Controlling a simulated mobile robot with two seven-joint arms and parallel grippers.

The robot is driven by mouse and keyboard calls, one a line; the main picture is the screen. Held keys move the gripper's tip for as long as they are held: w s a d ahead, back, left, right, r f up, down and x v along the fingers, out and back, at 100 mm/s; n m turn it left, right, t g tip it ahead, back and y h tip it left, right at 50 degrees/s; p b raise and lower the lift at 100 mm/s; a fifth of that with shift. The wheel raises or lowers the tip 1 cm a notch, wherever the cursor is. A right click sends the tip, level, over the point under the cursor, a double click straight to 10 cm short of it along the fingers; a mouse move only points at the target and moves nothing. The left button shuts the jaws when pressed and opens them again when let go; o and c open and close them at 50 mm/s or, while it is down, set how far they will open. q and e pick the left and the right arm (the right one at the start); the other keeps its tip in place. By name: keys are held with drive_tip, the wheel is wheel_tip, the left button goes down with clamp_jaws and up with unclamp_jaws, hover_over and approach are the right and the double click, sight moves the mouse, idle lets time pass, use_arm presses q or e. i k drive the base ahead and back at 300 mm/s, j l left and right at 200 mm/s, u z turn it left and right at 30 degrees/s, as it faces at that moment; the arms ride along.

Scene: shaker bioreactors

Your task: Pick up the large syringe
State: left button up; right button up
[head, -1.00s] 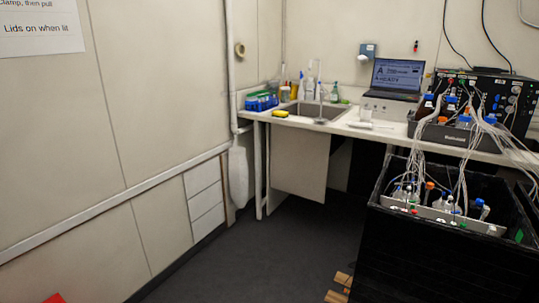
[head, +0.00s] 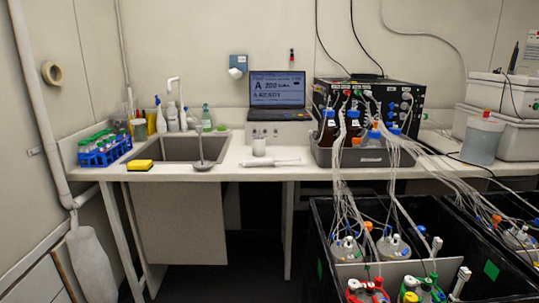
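A large white syringe (head: 271,162) lies on its side on the white bench top in the head view. It lies near the front edge, right of the sink and in front of the laptop. Neither of my grippers shows in the head view.
The bench (head: 225,170) carries a sink (head: 190,149), a blue tube rack (head: 104,150), a yellow sponge (head: 140,165) and a laptop (head: 277,92). A black bin (head: 320,243) with bottles and trailing tubing stands at front right. Dark floor lies open before the bench.

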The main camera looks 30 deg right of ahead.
sight(266, 161)
drive_tip(key=i+j+z, duration=0.1)
drive_tip(key=i+z, duration=0.3)
drive_tip(key=i+j+z, duration=0.2)
drive_tip(key=z, duration=0.25)
drive_tip(key=i+j+z, duration=0.5)
drive_tip(key=j+z, duration=0.2)
drive_tip(key=z, duration=0.15)
